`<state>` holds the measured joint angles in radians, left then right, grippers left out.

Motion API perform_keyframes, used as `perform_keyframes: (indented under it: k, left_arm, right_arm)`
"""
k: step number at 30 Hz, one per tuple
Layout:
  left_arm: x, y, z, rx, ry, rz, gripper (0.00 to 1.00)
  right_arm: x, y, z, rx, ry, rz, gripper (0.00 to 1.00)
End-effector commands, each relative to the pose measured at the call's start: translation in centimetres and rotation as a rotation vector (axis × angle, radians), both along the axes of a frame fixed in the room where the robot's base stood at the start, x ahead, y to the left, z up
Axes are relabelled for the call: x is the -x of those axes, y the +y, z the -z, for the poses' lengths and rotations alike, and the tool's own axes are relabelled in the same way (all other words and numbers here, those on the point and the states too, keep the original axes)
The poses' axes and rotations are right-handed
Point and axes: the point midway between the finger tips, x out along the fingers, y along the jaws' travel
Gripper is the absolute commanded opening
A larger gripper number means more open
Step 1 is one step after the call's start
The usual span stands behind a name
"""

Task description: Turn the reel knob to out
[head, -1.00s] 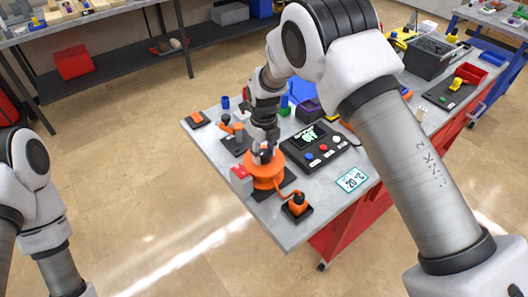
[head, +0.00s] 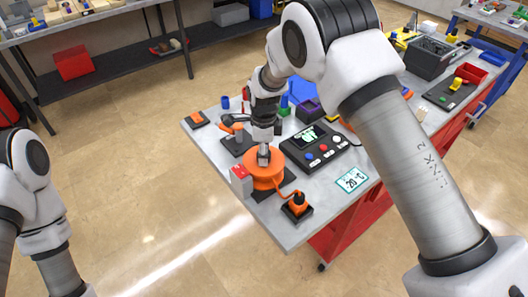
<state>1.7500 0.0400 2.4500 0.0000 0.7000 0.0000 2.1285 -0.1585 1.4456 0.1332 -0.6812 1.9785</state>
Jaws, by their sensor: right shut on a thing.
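The orange reel (head: 262,180) stands on a dark base near the front left corner of the grey table. My right gripper (head: 264,157) points down onto the top of the reel from above. It is shut on the reel knob, which its fingers mostly hide, so I cannot read which way the knob points. My left arm shows at the left edge of the head view, but its gripper is out of the picture.
A control box (head: 315,146) with a screen and coloured buttons stands right of the reel. A red and white block (head: 241,180) is close on its left. An orange fitting (head: 297,203) on a black base sits in front. A temperature card (head: 352,180) lies to the right.

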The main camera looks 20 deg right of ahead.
Motion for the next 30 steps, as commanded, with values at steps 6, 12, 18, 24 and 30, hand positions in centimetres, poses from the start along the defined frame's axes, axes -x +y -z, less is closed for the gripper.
perform_keyframes:
  k: [6,12,18,24,30]
  left_arm:
    - [0.00,0.00,-0.02,0.000,0.000,0.000,0.40]
    - [0.00,0.00,-0.07,0.000,0.000,0.000,0.40]
    - [0.00,0.00,-0.15,0.000,0.000,0.000,0.40]
    - [0.00,0.00,-0.24,0.000,0.000,0.000,0.40]
    - [0.00,0.00,-0.35,0.000,0.000,0.000,0.40]
  right_arm:
    - [0.07,0.02,0.09,0.000,0.002,-0.204,0.08]
    - [0.08,0.02,0.10,0.001,0.002,-0.394,0.08]
    - [0.08,0.01,0.10,0.000,0.003,-0.584,0.08]
    - [0.09,0.01,0.11,0.001,0.003,-0.774,0.08]
    - [0.10,0.01,0.12,0.000,0.002,-0.964,0.08]
